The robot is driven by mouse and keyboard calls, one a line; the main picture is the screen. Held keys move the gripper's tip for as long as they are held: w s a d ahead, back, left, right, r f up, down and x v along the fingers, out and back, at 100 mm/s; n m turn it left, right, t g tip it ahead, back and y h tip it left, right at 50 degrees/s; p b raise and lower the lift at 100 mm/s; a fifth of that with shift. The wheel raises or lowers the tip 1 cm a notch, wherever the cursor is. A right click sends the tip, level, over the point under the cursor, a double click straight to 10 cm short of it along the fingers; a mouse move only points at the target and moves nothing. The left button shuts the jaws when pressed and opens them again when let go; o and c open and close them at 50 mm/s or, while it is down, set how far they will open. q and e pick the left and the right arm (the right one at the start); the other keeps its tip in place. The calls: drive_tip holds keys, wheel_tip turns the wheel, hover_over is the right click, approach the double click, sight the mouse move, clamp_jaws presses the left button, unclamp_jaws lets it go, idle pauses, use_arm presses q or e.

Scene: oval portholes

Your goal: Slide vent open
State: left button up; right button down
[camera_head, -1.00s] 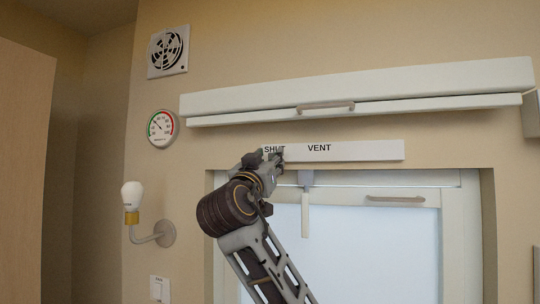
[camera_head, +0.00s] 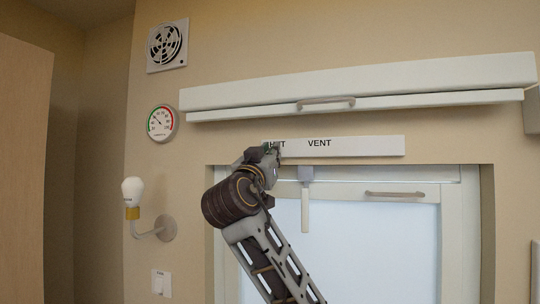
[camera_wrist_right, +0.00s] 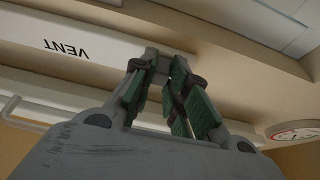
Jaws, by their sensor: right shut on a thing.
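The word VENT shows upside down there. My left gripper is not in view.
A white blind case (camera_head: 420,80) with a handle (camera_head: 326,102) runs just above the vent. Below is the window (camera_head: 370,240) with a handle (camera_head: 395,194). A gauge (camera_head: 161,123), a fan grille (camera_head: 167,45) and a lamp (camera_head: 132,190) are on the wall at left.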

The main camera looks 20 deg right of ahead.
drive_tip(key=s+d+b, duration=0.1)
drive_tip(key=s+d, duration=0.1)
drive_tip(key=d, duration=0.1)
drive_tip(key=s+d+b, duration=0.2)
drive_tip(key=d, duration=0.1)
drive_tip(key=s+d+b, duration=0.2)
drive_tip(key=s+d, duration=0.1)
drive_tip(key=d, duration=0.1)
drive_tip(key=shift+d, duration=0.1)
drive_tip(key=shift+w, duration=0.15)
idle(0.4)
drive_tip(key=c, duration=1.7)
unclamp_jaws()
drive_tip(key=o, duration=0.3)
drive_tip(key=shift+s+d, duration=0.15)
drive_tip(key=shift+s, duration=0.05)
